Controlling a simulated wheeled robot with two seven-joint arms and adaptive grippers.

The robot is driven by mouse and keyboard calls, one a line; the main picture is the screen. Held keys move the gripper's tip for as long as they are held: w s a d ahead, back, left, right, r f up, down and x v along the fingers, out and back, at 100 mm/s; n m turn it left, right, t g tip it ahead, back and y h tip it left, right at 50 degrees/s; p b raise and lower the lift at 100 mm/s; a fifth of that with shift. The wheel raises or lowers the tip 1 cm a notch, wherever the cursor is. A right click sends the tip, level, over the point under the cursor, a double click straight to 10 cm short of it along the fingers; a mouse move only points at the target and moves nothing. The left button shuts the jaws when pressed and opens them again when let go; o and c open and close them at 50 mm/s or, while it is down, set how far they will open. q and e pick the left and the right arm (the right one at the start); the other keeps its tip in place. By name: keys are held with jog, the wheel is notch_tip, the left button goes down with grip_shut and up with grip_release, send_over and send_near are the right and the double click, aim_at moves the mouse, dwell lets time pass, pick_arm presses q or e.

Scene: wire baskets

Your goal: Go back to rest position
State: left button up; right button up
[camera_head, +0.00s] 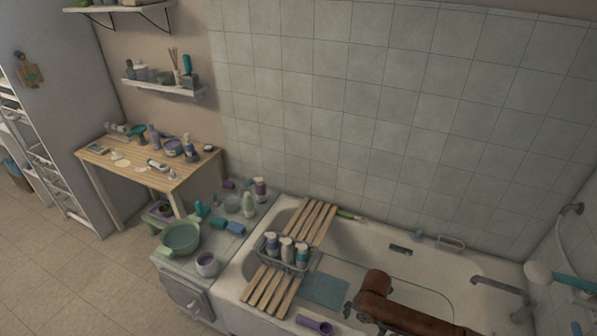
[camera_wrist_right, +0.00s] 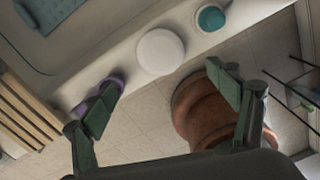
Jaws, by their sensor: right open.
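My right gripper (camera_head: 352,308) is at the bottom of the head view, on the end of my brown arm, above the near rim of the bathtub. In the right wrist view its two green fingers (camera_wrist_right: 165,76) are spread apart with nothing held between them. A wire basket (camera_head: 287,262) holding several bottles stands on the slatted wooden bath rack (camera_head: 267,290), to the left of the gripper and apart from it. My left gripper is in neither view.
A purple item (camera_head: 315,325) lies on the near tub rim. A white round item (camera_wrist_right: 160,51) and a teal-topped one (camera_wrist_right: 210,18) stand along the rim. A cabinet (camera_head: 187,292) with a green bowl (camera_head: 181,238) is at left. A tap (camera_head: 497,284) is at right.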

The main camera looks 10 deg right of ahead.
jog(key=s+a+f+m+t+y, duration=0.2)
jog(key=s+a+f+m+y, duration=0.1)
jog(key=s+a+m, duration=0.6)
jog(key=s+d+r+m+t+h, duration=0.15)
jog(key=s+d+m+h, duration=0.25)
jog(key=s+d+m, duration=1.15)
jog(key=s+a+f+g, duration=0.1)
jog(key=s+f, duration=0.2)
jog(key=f, duration=1.2)
jog(key=s+a+f+g, duration=0.1)
jog(key=s+a+f, duration=0.15)
jog(key=f, duration=1.25)
jog(key=s+f+g, duration=0.1)
jog(key=s+f, duration=1.3)
jog(key=s, duration=0.5)
jog(key=shift+d+f+y, duration=0.3)
jog(key=shift+d+y, duration=0.1)
